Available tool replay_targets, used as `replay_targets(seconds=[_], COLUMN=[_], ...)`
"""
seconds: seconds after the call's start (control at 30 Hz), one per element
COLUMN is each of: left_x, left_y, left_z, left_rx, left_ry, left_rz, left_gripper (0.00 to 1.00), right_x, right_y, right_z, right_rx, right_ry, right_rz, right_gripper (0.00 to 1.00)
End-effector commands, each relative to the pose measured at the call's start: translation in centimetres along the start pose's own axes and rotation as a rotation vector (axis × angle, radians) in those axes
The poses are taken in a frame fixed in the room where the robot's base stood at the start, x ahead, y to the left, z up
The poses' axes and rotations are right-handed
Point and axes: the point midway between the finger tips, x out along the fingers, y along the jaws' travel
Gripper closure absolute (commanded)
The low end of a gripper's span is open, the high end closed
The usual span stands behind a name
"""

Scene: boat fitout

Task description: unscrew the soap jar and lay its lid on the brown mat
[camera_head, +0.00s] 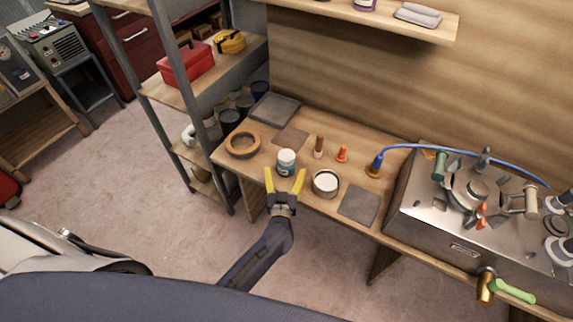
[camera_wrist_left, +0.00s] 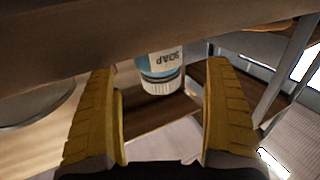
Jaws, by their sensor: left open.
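The soap jar (camera_head: 286,164) stands upright near the front edge of the workbench, with a white lid and a blue-and-white label. In the left wrist view the soap jar (camera_wrist_left: 160,66) appears upside down, its label reading SOAP and its ribbed white lid (camera_wrist_left: 162,84) toward the bottom. My left gripper (camera_head: 284,174) has yellow fingers spread open. It is at the bench's front edge, facing the jar; the jar shows beyond and between the fingertips, and I see no grip on it. The brown mat (camera_head: 291,137) lies bare behind the jar. My right gripper is not in view.
A brown ring (camera_head: 242,145) lies left of the jar, and an open round tin (camera_head: 326,183) stands right. A grey mat (camera_head: 358,205) lies farther right. A brown bottle (camera_head: 319,146) and orange cone (camera_head: 342,154) stand behind the tin. A metal shelf is at left.

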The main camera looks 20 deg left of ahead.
Motion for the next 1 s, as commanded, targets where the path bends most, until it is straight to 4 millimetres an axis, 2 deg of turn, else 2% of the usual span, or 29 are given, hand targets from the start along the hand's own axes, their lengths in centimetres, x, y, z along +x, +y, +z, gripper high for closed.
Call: replay_targets(seconds=[0.43, 0.8, 1.0], left_x=[4.6, 5.2, 5.2], left_y=[0.1, 0.1, 0.1], left_z=[0.0, 0.1, 0.0], left_rx=[0.000, 0.000, 0.000], left_ry=[0.001, 0.000, 0.000], left_rz=[0.000, 0.000, 0.000], left_gripper=[0.14, 0.14, 0.36], right_x=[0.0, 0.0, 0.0], right_y=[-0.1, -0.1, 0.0], right_z=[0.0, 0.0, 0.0], right_rx=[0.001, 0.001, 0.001], right_ry=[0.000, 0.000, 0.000], right_rz=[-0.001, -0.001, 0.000], right_gripper=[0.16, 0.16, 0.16])
